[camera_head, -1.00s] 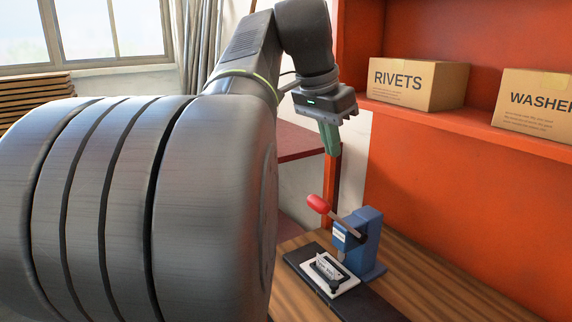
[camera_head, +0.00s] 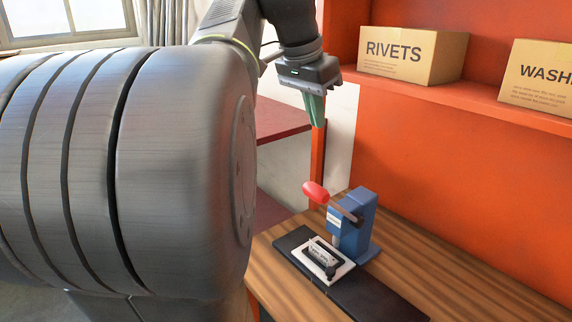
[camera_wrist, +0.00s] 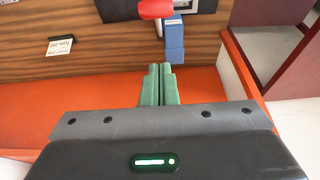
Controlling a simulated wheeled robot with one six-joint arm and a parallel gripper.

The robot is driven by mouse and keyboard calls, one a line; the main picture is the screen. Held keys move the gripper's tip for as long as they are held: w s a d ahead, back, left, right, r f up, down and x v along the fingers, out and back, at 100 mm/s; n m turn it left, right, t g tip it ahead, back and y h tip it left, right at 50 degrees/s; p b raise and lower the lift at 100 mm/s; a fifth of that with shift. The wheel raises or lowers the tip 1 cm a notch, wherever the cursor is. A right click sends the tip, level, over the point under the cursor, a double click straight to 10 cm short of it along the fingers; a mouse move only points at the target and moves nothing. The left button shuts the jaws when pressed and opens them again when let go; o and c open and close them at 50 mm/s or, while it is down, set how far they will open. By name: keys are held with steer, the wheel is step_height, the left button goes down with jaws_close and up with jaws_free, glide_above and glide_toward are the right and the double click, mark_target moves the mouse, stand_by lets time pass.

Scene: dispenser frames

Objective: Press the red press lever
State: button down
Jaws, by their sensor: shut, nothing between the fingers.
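The red press lever (camera_head: 316,193) sticks out to the left from the top of the blue press (camera_head: 358,222), which stands on the wooden bench. A white plate with a small dark fixture (camera_head: 321,259) lies at the foot of the press on a black strip. My gripper (camera_head: 315,125), with green fingers, points down, shut and empty. In the head view it is above the lever with a clear gap.
An orange shelf behind the bench holds a RIVETS box (camera_head: 412,55) and a second box (camera_head: 540,82) at right. The wooden bench (camera_head: 440,270) is clear right of the press. A small white card (camera_wrist: 60,46) lies on the wood in the wrist view.

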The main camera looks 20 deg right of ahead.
glide_above(316, 185)
steer(key=d, duration=0.2)
step_height(316, 185, down, 8)
steer(key=f, duration=0.1)
steer(key=a+f, duration=0.1)
steer(key=f, duration=0.1)
steer(key=shift+w+a+f+p, duration=0.1)
steer(key=shift+w+a+p, duration=0.1)
steer(key=shift+p, duration=0.15)
steer(key=shift+s+a+f, duration=0.1)
steer(key=shift+a+f, duration=0.15)
steer(key=shift+f, duration=0.35)
steer(key=shift+f, duration=0.2)
